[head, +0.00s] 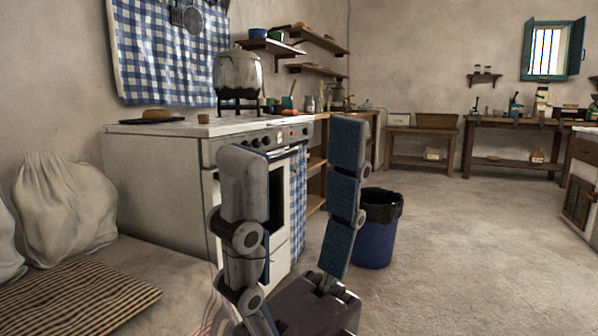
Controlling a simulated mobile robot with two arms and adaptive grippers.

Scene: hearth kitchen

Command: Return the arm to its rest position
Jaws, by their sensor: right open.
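My right gripper (296,140) rises from the bottom middle of the head view, with its two fingers pointing up. The fingers stand wide apart and the gap between them holds nothing. The gripper shows in front of the white stove (170,180) and hides part of its front and the checked cloth (298,200) hanging there. My left gripper is not in the picture.
A blue bin (374,245) with a black liner stands on the floor right of the gripper. A large pot (238,74) sits on the stove. White sacks (65,205) and a striped cloth (75,300) lie at left. Floor at right is clear.

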